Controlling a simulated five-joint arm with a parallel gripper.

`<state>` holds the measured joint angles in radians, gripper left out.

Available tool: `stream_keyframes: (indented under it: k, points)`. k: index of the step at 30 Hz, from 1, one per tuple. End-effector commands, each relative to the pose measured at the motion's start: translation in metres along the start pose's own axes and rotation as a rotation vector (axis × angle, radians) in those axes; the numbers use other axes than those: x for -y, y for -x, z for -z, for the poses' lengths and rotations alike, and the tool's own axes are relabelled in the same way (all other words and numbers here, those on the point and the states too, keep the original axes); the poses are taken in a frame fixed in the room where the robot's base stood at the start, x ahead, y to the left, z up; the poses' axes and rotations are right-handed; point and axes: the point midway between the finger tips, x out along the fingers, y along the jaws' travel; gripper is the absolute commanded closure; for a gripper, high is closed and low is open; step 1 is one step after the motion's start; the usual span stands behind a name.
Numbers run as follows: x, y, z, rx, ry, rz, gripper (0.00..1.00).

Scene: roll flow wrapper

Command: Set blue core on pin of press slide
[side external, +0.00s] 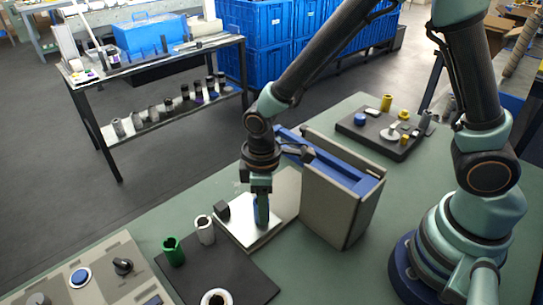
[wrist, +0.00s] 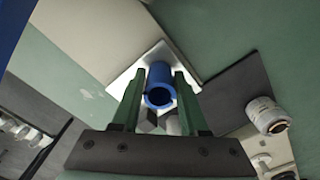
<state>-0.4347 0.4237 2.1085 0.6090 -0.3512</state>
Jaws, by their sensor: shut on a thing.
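The blue core (side external: 262,212) is upright between the fingers of my gripper (side external: 261,192), which is shut on it. In the wrist view the blue core (wrist: 160,78) lies between the two green fingers, with its open end facing the camera. It is over the pale plate of the press slide (side external: 238,228), in front of the grey press housing (side external: 335,205). The pin is hidden, and I cannot tell whether the core is around it or just above it. A small dark block (side external: 222,210) stands on the plate, left of the core.
A green core (side external: 173,251) and a white core (side external: 204,229) stand on a dark mat (side external: 245,280); another white roll (side external: 216,298) is nearer the front. A control panel (side external: 100,280) is at the lower left. A dark tray (side external: 360,134) with small parts is behind the press.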

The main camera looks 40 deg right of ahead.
Motion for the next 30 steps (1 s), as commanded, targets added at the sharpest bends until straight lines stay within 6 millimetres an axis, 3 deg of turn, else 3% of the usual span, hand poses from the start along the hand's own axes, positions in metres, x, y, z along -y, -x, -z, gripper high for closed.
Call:
stream_keyframes:
  k: [12, 13, 15, 22, 24, 30]
  points:
    - [0.0, -0.0023, 0.0, 0.0, 0.0, 0.0, 1.0]
    - [0.0, -0.0023, 0.0, 0.0, 0.0, 0.0, 0.45]
    - [0.0, -0.0023, 0.0, 0.0, 0.0, 0.0, 0.21]
    - [0.0, -0.0022, 0.0, 0.0, 0.0, 0.0, 0.21]
    - [0.0, -0.0022, -0.0001, 0.0, 0.0, 0.0, 0.0]
    - [0.0, -0.0021, -0.0001, 0.0, 0.0, 0.0, 0.0]
